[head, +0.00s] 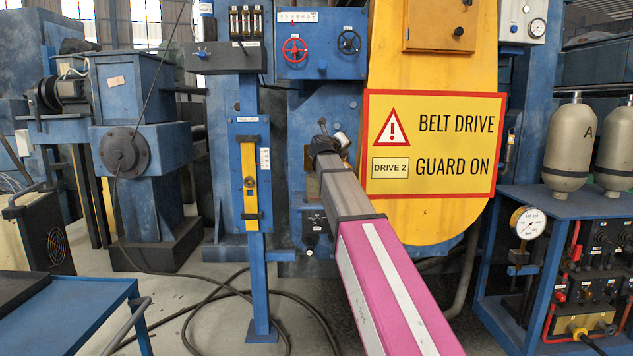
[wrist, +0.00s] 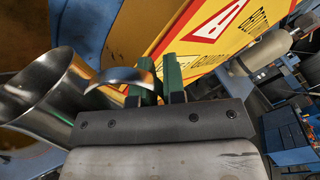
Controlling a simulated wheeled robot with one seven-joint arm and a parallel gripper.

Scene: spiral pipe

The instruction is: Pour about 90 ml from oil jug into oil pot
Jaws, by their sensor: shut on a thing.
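My gripper (wrist: 157,82) is shut on the curved metal handle (wrist: 122,76) of the oil jug. The jug (wrist: 38,105) is a shiny steel vessel at the left of the wrist view, tilted in that picture, its left side cut off. I cannot see any oil in it or a stream from it. In the head view my gripper (head: 325,146) is at the far end of my arm, before the blue machine, left of the yellow guard. It hides most of the jug there. I cannot make out the oil pot for certain in either view.
The yellow belt guard (head: 430,215) with its warning sign stands close to the right of my gripper. A blue post (head: 262,285) with a yellow level stands to the left. A blue bench (head: 560,202) with grey bottles is at right. Cables lie on the floor.

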